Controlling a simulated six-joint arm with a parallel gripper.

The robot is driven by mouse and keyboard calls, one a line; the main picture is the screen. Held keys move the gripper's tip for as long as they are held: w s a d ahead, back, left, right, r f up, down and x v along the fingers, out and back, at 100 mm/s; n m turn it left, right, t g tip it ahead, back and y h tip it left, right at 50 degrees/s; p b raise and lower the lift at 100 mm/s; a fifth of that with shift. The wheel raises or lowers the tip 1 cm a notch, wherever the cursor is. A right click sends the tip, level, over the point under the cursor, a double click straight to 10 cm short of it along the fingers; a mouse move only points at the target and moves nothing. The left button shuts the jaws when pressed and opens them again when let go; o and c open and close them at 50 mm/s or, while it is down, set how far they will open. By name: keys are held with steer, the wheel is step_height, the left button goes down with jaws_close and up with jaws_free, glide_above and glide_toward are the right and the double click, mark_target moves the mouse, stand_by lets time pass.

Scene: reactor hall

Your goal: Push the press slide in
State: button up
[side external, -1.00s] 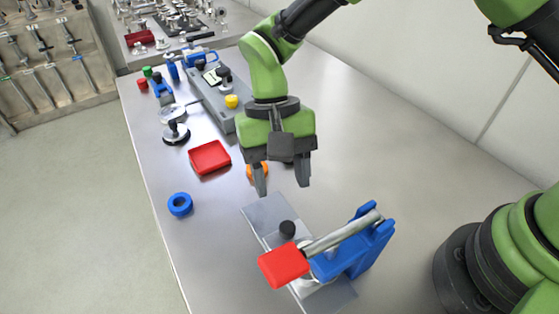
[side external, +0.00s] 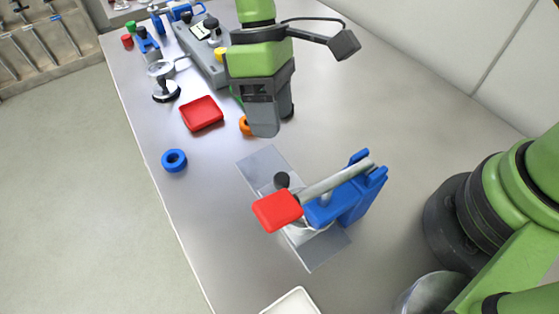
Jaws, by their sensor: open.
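The press has a blue frame (side external: 352,196) and a grey lever with a red handle (side external: 277,211) reaching left over a flat metal base plate (side external: 262,164). The press slide's black knob (side external: 282,180) stands on the plate just behind the red handle. The handle and lever hide much of the slide, so I cannot tell how far in it sits. My gripper (side external: 276,120) points down, open and empty, above the table behind the plate's far end. It is apart from the knob.
An orange ring (side external: 245,125) lies beside my gripper, partly hidden. A red tray (side external: 201,113) and a blue ring (side external: 174,160) are to the left. A grey fixture (side external: 200,50) stands farther back. A white tray (side external: 292,303) is at the front. The table right of my gripper is clear.

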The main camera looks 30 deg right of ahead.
mark_target(281, 177)
steer(key=s+f+n, duration=0.1)
steer(key=f+n, duration=0.2)
steer(key=n, duration=0.5)
steer(key=s+f+n, duration=0.1)
steer(key=f+n, duration=0.2)
steer(key=n, duration=0.5)
steer(key=s+a+f+n, duration=0.1)
steer(key=f+n, duration=0.2)
steer(key=n, duration=0.5)
steer(key=shift+s+f+n, duration=0.1)
steer(key=shift+s+n, duration=0.2)
steer(key=shift+s, duration=0.05)
jaws_close()
